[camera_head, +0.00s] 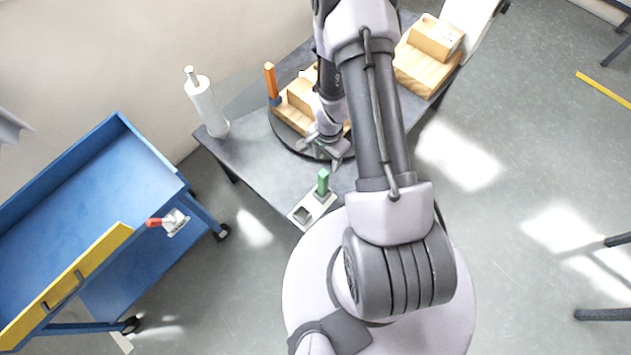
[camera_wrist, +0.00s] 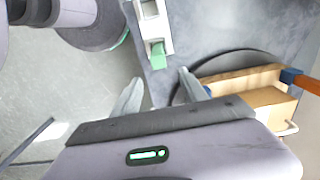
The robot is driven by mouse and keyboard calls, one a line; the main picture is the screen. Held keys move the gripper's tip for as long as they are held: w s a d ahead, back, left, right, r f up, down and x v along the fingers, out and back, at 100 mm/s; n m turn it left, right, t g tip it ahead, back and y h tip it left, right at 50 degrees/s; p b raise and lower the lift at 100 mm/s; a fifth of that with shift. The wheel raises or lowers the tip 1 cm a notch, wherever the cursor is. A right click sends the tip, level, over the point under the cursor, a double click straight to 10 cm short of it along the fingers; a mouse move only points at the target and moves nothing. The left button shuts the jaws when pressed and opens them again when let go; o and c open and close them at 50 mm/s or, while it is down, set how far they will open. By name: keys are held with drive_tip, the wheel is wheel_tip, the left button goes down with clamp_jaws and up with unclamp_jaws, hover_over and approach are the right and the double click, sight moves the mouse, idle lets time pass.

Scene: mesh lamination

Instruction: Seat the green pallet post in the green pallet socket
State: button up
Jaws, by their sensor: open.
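The green pallet post (camera_head: 323,183) stands at the far end of a pale plate (camera_head: 313,208) near the table's front corner. A dark square socket (camera_head: 302,215) is at the plate's near end; I cannot see green on it. My gripper (camera_head: 334,153) is open and empty, above the table just beyond the post. In the wrist view my gripper (camera_wrist: 160,88) shows two spread fingers, with the green post (camera_wrist: 157,55) ahead of the gap between them and apart from them. The pale plate (camera_wrist: 166,22) shows at the top there, and the socket (camera_wrist: 149,8) is near the top edge.
A dark round turntable (camera_head: 283,133) with wooden blocks (camera_head: 293,116) and an orange upright (camera_head: 270,80) lies behind my gripper. A white roll (camera_head: 205,105) stands at the table's left. More wooden boxes (camera_head: 425,70) are at the back right. A blue cart (camera_head: 90,180) stands left.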

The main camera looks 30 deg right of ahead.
sight(323, 178)
wheel_tip(323, 178, down, 7)
drive_tip(key=shift+r+b, duration=0.1)
drive_tip(key=shift+b, duration=0.9)
drive_tip(key=f+b, duration=0.1)
drive_tip(key=b, duration=0.1)
drive_tip(key=f+b, duration=0.2)
drive_tip(key=a+f+b, duration=0.1)
drive_tip(key=f+b, duration=0.1)
drive_tip(key=shift+s+a+f, duration=0.1)
drive_tip(key=shift+s+f, duration=0.15)
drive_tip(key=shift+r, duration=0.3)
drive_tip(key=shift+c, duration=0.2)
clamp_jaws()
